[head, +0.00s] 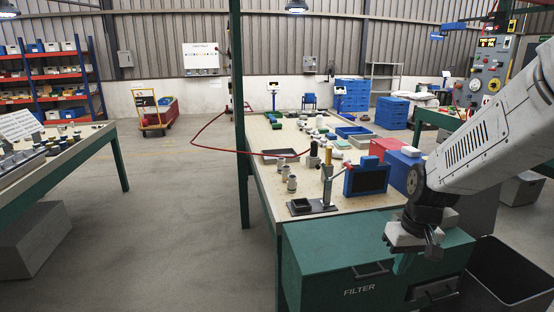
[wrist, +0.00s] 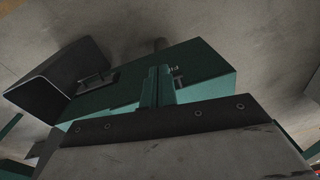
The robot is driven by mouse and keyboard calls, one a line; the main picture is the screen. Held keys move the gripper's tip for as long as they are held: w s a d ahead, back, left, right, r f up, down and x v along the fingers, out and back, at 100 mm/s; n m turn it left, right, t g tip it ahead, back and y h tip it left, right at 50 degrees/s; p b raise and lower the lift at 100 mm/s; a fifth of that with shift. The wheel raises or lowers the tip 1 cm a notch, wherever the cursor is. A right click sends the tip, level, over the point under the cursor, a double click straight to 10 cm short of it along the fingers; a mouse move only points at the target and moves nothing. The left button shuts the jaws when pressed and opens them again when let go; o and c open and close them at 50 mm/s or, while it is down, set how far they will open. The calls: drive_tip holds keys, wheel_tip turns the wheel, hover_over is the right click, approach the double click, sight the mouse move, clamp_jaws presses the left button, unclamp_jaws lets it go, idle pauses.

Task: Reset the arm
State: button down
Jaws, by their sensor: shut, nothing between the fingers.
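My arm comes in from the right in the head view and bends down at the wrist. My gripper (head: 402,262) hangs over the near right end of the green cabinet marked FILTER (head: 330,262). Its fingers are together with nothing held. In the wrist view the shut fingers of my gripper (wrist: 158,88) show in front of the green cabinet (wrist: 205,72). I cannot tell whether the fingertips touch the cabinet.
A dark open bin (head: 510,275) stands right of the cabinet, and it also shows in the wrist view (wrist: 60,75). The workbench (head: 262,178) behind holds a dark screen (head: 366,179), a red box (head: 387,148) and several castings. Open floor (head: 190,220) lies left.

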drive_tip(key=s+a+r, duration=0.1)
drive_tip(key=s+r, duration=0.5)
drive_tip(key=s, duration=0.4)
drive_tip(key=s+a+r, duration=0.2)
drive_tip(key=s+r, duration=0.5)
drive_tip(key=s, duration=0.4)
drive_tip(key=shift+a+r+m+t+h, duration=0.2)
drive_tip(key=shift+m+t+h, duration=0.1)
drive_tip(key=shift+h, duration=0.1)
drive_tip(key=shift+s, duration=0.1)
